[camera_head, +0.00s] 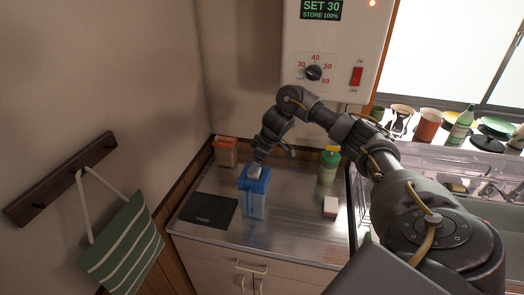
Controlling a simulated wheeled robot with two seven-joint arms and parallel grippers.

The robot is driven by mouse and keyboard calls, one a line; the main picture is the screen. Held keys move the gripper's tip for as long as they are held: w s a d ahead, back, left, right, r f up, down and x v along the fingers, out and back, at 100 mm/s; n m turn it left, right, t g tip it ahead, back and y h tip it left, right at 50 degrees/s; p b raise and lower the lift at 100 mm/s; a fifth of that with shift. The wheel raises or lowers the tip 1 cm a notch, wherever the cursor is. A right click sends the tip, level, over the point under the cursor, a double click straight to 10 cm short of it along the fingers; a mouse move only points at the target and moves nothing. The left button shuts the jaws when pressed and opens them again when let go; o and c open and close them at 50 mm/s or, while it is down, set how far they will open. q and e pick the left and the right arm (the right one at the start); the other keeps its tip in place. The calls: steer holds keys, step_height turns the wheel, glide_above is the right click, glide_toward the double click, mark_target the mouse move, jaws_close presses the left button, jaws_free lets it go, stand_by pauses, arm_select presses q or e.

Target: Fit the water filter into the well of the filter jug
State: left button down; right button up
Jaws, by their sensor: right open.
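The filter jug (255,203) stands upright on the metal counter; it has a blue top and a clear bluish body. A small white piece, apparently the water filter (254,172), shows at the jug's top. I cannot tell how deep it sits in the well. My right gripper (258,163) points down just above the jug and the white piece. Its jaws are open, though the fingers are small and dark here. I cannot tell whether they touch the white piece. My left gripper is not in view.
A black mat (209,211) lies left of the jug, and a reddish-brown box (226,152) stands behind it. A dish rack (424,158) is farther right. A striped bag (125,244) hangs at left.

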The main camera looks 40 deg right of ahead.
steer(key=p+v, duration=0.1)
steer(key=v, duration=0.8)
steer(key=shift+d+r, duration=0.15)
steer(key=shift+r, duration=0.2)
steer(key=shift+s, duration=0.15)
